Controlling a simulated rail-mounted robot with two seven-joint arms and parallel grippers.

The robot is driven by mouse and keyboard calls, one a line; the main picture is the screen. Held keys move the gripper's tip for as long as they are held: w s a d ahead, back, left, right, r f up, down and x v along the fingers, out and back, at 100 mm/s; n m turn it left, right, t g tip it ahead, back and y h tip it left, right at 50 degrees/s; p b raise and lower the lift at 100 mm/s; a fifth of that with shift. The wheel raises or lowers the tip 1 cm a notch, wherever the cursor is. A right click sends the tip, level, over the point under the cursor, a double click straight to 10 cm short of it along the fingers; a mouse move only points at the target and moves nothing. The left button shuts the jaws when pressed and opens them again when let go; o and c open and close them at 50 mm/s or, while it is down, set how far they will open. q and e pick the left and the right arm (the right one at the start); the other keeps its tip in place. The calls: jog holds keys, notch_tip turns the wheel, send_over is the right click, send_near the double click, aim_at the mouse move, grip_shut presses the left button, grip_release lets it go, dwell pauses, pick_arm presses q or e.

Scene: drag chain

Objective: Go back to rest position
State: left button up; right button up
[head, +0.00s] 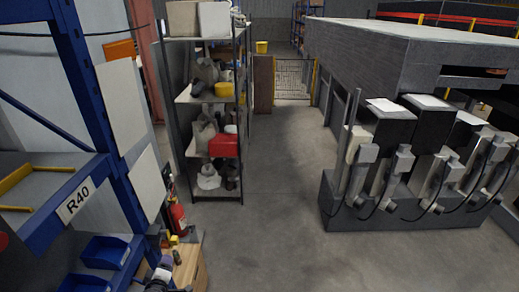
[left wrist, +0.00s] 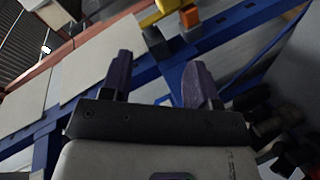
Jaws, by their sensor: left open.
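My left gripper (head: 170,264) shows small at the bottom left of the head view, low in front of the blue rack and a wooden box. In the left wrist view my left gripper (left wrist: 158,68) has two dark purple fingers standing apart, with nothing between them. Blue beams and pale panels of the rack lie beyond the fingers. My right gripper is in neither view. No drag chain can be made out.
The blue rack (head: 82,75) labelled R40 with blue bins (head: 106,251) stands close on the left. A wooden box (head: 190,268) and a red fire extinguisher (head: 177,217) are beside it. A metal shelf (head: 190,154) stands farther back. Machines (head: 405,165) fill the right. The central floor is clear.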

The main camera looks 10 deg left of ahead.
pick_arm(q)
notch_tip(320, 180, up, 9)
jog(key=d+m+h, duration=0.2)
jog(key=m+h, duration=0.2)
jog(key=s+d+r+m+g+h, duration=0.1)
jog(key=s+d+r+m+g, duration=0.3)
jog(key=s+r, duration=0.3)
jog(key=s+d+m+g+y+p, duration=0.1)
jog(key=s+d+m, duration=0.25)
jog(key=s, duration=0.45)
jog(key=s+d+m+g+y, duration=0.1)
jog(key=s+d+m, duration=0.25)
jog(key=s, duration=0.55)
jog(key=s+d+f+g, duration=0.2)
jog(key=s+f, duration=0.3)
jog(key=s, duration=0.4)
jog(key=s+d+f+m+g+h+p, duration=0.1)
jog(key=s+d+f+g, duration=0.1)
jog(key=s+f, duration=0.3)
jog(key=s, duration=0.4)
jog(key=shift+d+m+g, duration=0.25)
jog(key=shift+m+g, duration=0.05)
